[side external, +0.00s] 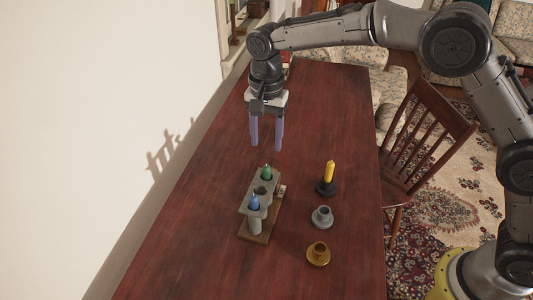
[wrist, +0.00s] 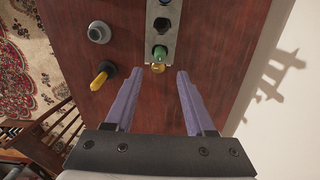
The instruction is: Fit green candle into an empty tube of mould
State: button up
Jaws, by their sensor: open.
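The grey mould (side external: 249,207) stands on a wooden base on the table, with a row of tubes. The green candle (side external: 267,173) stands upright at the mould's far end, seemingly in the end tube; it also shows in the wrist view (wrist: 160,52). The middle tube (side external: 261,190) looks empty and dark. A blue candle (side external: 254,202) is in the near tube. My gripper (side external: 266,148) points down, open and empty, above the table beyond the green candle. In the wrist view, the green candle lies just ahead of the gap between my fingertips (wrist: 160,73).
Right of the mould stand a yellow candle (side external: 329,172) in a dark holder, an empty grey holder (side external: 322,217) and an empty brass holder (side external: 318,254). A wall (side external: 120,110) runs along the table's left side; a wooden chair (side external: 425,140) stands at the right. The far table is clear.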

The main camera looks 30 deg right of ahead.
notch_tip(320, 180, up, 3)
jog(key=shift+f, duration=0.1)
jog(key=s+d+r+n+t, duration=0.3)
jog(key=s+d+r+n, duration=0.2)
jog(key=s+d+r, duration=0.75)
jog(key=s+d+f+n+t, duration=0.1)
jog(key=s+d+f+n, duration=0.1)
jog(key=s, duration=0.7)
jog(key=s+d+f+n+t, duration=0.1)
jog(key=s+d+f+n, duration=0.2)
jog(key=s, duration=0.7)
jog(key=shift+s+d+f+t, duration=0.15)
jog(key=shift+d+f+t, duration=0.3)
jog(key=shift+d, duration=0.65)
